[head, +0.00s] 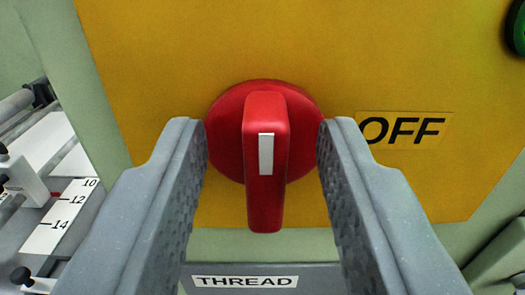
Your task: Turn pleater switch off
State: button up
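The red rotary switch (265,150) sits on a yellow panel (160,60) in the head view. An OFF label (404,130) is on the panel to the right of the switch. My gripper (262,140) is open, with one grey finger on each side of the red knob. The fingers stand clear of the handle; whether their tips touch the round base behind it I cannot tell.
A green button (516,28) is cut off at the upper right edge. A THREAD label (245,281) is on a grey part below the panel. At the left are a numbered scale (62,215) and machine parts. The panel around the switch is clear.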

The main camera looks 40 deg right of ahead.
grip_shut()
jog(key=shift+a, duration=0.15)
jog(key=shift+m+b, duration=0.3)
jog(key=m+b, duration=0.3)
jog(key=shift+s+d+f+m, duration=0.15)
jog(key=shift+d+m, duration=0.05)
jog(key=shift+m, duration=0.1)
jog(key=m+b, duration=0.8)
jog(key=m, duration=0.1)
jog(key=d+f+m+b, duration=0.1)
jog(key=m+b, duration=0.3)
jog(key=shift+s+m, duration=0.25)
jog(key=shift+m, duration=0.05)
jog(key=shift+f, duration=0.1)
